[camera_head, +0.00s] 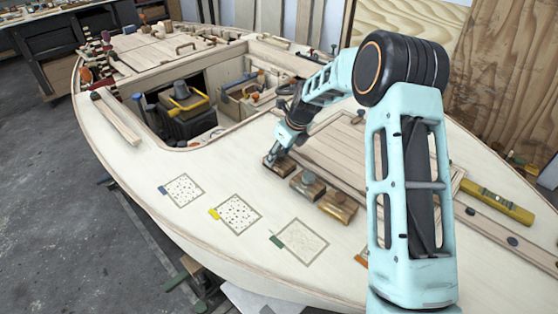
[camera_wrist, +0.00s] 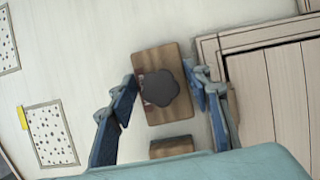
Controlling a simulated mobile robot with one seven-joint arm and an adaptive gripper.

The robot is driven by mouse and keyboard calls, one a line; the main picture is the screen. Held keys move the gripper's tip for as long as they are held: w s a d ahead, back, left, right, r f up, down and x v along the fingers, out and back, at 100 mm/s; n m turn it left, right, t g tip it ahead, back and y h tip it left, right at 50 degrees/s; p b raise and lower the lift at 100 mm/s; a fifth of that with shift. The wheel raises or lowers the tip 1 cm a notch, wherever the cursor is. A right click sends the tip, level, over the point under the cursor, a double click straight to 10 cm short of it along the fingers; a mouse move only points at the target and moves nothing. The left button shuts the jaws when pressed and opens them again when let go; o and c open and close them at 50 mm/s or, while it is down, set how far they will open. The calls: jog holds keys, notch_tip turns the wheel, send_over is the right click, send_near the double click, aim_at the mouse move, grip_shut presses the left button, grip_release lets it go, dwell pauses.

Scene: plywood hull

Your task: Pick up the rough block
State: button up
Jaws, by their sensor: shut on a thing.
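Three wooden blocks with round knobs stand in a row on the pale deck. The far block, with a dark knob (camera_wrist: 160,88), is between my gripper's fingers; its wooden body (camera_wrist: 155,58) shows in the wrist view. My gripper (camera_wrist: 163,86) is shut on this block, one blue finger at each side. In the head view my gripper (camera_head: 279,153) is low at the far block (camera_head: 271,162) and partly covers it. The middle block (camera_head: 307,186) and near block (camera_head: 337,207) stand free. I cannot tell from the surfaces which block is rough.
Three square patches lie left of the blocks: blue-tabbed (camera_head: 184,190), yellow-tabbed (camera_head: 236,214) and green-tabbed (camera_head: 300,242). A planked hatch (camera_wrist: 280,90) lies close right of my gripper. An open well with tools (camera_head: 187,112) is behind. A yellow level (camera_head: 497,202) lies at right.

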jog(key=shift+r, duration=0.1)
jog(key=shift+r, duration=0.55)
jog(key=s+a+r, duration=0.2)
jog(key=s+r, duration=0.4)
jog(key=s+a+r, duration=0.3)
jog(key=s+r, duration=0.2)
jog(key=s, duration=0.1)
jog(key=shift+s+a+r+b, duration=0.3)
jog(key=shift+s+r+b, duration=0.05)
jog(key=shift+s, duration=0.05)
jog(key=o, duration=0.7)
jog(key=c, duration=0.4)
